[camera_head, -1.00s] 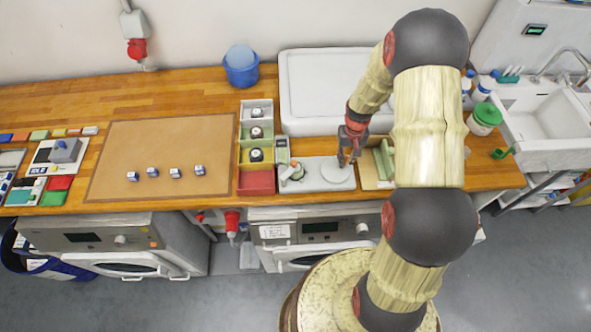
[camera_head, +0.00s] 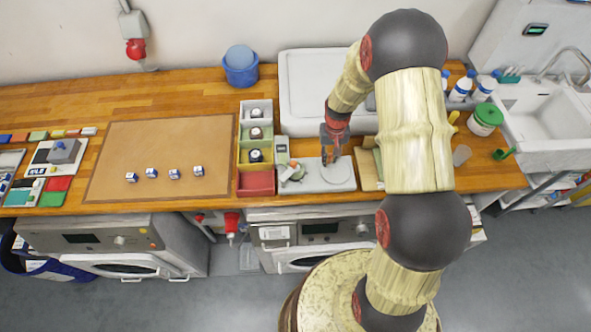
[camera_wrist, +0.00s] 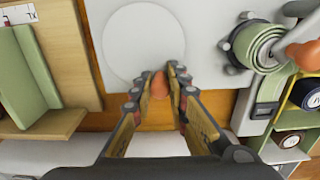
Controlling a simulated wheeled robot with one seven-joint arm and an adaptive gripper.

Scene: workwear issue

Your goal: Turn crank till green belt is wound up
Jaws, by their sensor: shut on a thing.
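A pale crank disc (camera_head: 337,176) lies on a light grey base plate (camera_head: 313,187); in the wrist view the disc (camera_wrist: 130,40) is just beyond my fingertips. My gripper (camera_wrist: 165,72) is shut on an orange crank knob (camera_wrist: 160,86) at the disc's rim. My gripper (camera_head: 331,160) points down over the disc in the head view. The green belt (camera_wrist: 262,46) shows as a coil at the right, with a flat strip running down from it toward the picture's lower right. The coil is small in the head view. An orange rounded part (camera_wrist: 304,55) lies beside the coil.
A divided box (camera_head: 242,140) with dark rolls stands left of the plate. A wooden tray (camera_wrist: 72,25) with green pieces is on the other side. A white sink (camera_head: 300,100) lies behind. A brown mat (camera_head: 160,140) with several small blocks is further left.

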